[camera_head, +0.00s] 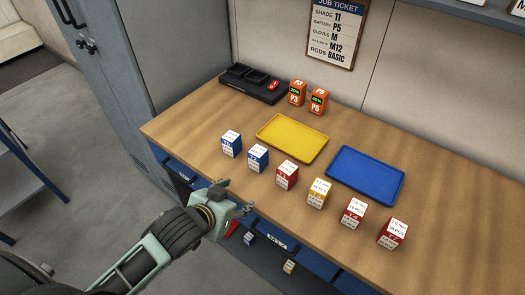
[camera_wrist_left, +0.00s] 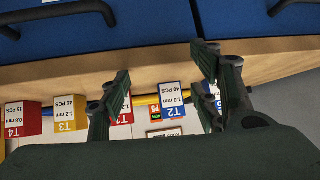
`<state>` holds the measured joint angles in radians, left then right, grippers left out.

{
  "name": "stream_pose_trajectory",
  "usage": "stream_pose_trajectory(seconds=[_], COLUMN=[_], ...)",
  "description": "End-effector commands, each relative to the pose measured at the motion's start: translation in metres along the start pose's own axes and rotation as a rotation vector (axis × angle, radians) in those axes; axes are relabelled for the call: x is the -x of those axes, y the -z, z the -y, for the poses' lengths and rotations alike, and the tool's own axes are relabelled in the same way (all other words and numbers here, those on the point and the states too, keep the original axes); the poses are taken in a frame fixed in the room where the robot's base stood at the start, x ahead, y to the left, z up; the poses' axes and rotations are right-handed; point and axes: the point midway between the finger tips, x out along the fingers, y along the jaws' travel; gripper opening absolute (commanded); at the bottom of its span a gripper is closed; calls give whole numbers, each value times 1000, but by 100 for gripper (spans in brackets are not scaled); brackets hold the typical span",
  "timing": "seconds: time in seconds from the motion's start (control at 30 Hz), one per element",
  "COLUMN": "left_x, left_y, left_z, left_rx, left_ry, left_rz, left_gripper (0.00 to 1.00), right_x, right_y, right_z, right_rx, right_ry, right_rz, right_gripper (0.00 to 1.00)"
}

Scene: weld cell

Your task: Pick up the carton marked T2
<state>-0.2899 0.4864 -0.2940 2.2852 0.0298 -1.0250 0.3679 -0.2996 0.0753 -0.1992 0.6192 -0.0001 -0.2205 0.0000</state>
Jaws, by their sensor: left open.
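The carton marked T2 (camera_wrist_left: 170,106) is white and blue. In the wrist view it stands between my left gripper's fingers, beyond them. In the head view it appears to be the second blue carton (camera_head: 258,158) from the left, upright in the front row on the bench, though its mark is too small to read surely. My left gripper (camera_head: 238,195) is open and empty, off the bench's front edge, below and in front of that carton and apart from it. Its fingers also show in the wrist view (camera_wrist_left: 165,75). My right gripper is out of view.
Another blue carton (camera_head: 231,144) stands left of it and a red carton (camera_head: 287,175) right. A yellow carton (camera_head: 319,193) and two more red ones continue the row. Behind lie a yellow tray (camera_head: 292,138) and a blue tray (camera_head: 365,174). Drawers (camera_head: 185,178) are below the bench edge.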

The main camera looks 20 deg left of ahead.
Motion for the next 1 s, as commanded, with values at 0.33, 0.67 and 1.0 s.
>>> stream_pose_trajectory(seconds=[0.33, 0.67, 1.0], left_x=[-20, -29, -62], left_y=[59, 100, 109], left_z=[11, 20, 15], left_rx=[-21, -24, -23], left_ry=[-65, -135, -135], left_rz=[-199, -322, -321], left_gripper=[57, 57, 57], right_x=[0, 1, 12], right_y=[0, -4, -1], right_z=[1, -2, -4], right_rx=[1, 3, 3], right_ry=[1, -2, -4], right_rz=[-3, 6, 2], right_gripper=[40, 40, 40])
